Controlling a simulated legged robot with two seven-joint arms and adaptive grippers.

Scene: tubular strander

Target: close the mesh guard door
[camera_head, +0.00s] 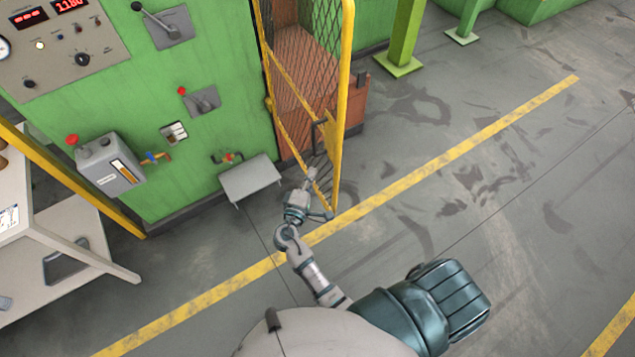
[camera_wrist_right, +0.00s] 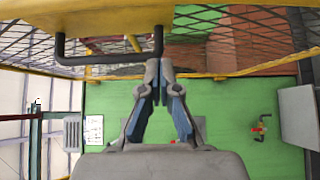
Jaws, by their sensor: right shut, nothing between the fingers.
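The mesh guard door (camera_head: 346,70) has a yellow frame with dark wire mesh and stands open, swung out from the green machine. It also fills the upper part of the right wrist view (camera_wrist_right: 235,73). Its black bar handle (camera_wrist_right: 110,59) shows there at the upper left. My right gripper (camera_head: 310,178) is at the lower part of the door. Its fingers (camera_wrist_right: 165,68) are shut and empty, with the tips close beside the handle's right end; I cannot tell whether they touch it. My left gripper is not in view.
The green machine (camera_head: 130,85) has a control panel (camera_head: 60,45), levers and a small grey shelf (camera_head: 250,180) left of the door. A pale table (camera_head: 60,270) stands at left. Green posts (camera_head: 405,35) stand behind. The grey floor (camera_head: 480,180) to the right is clear.

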